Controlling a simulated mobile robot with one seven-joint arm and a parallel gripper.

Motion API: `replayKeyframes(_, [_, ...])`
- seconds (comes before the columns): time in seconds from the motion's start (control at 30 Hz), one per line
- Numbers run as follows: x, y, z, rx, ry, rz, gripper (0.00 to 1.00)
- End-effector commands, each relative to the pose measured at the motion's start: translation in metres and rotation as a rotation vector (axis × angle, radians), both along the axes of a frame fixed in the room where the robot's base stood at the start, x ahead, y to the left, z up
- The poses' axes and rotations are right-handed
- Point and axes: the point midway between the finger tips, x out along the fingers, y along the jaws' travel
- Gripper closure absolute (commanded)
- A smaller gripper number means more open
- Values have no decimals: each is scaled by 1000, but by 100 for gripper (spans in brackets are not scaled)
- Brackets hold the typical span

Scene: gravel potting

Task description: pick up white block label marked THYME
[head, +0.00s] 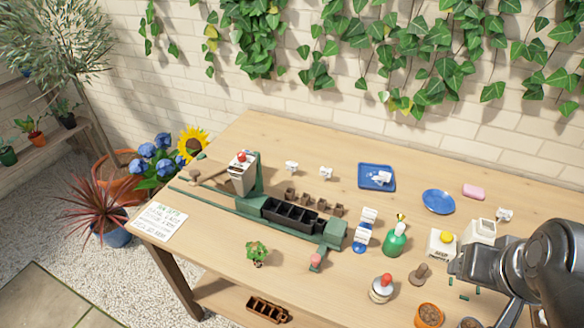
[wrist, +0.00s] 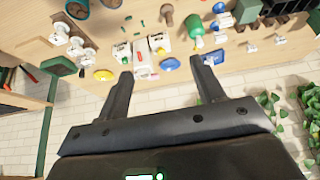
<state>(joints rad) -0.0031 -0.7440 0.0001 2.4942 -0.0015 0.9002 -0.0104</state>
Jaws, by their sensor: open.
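Several small white block labels stand on the wooden table: two behind the planter (head: 291,167) (head: 326,172), one in the blue tray (head: 379,182), and one at the right (head: 504,214). Their lettering is too small to read, so I cannot tell which is marked THYME. My gripper (head: 458,268) is at the right front of the table in the head view. In the wrist view my gripper (wrist: 163,68) has its two dark fingers wide apart with nothing gripped between them. The table and its items lie beyond the fingertips.
A green planter with a black cell tray (head: 290,214) fills the table's middle. A green spray bottle (head: 396,240), a white box with a yellow top (head: 441,243), a red-topped jar (head: 382,288) and an orange pot (head: 429,315) crowd near my arm. A blue plate (head: 438,201) lies behind.

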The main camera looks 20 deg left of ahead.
Motion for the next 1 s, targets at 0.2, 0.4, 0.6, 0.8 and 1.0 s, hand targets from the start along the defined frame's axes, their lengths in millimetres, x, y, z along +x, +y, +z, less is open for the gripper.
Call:
replayKeyframes(0.2, [40,13,19,-103,21,207,38])
replayKeyframes(0.4, [102,42,39,-264,42,534,38])
replayKeyframes(0.6, [164,82,46,-419,57,861,38])
replayKeyframes(0.8, [224,135,39,-574,67,1191,38])
replayKeyframes(1.0, [276,198,19,-724,68,1523,38])
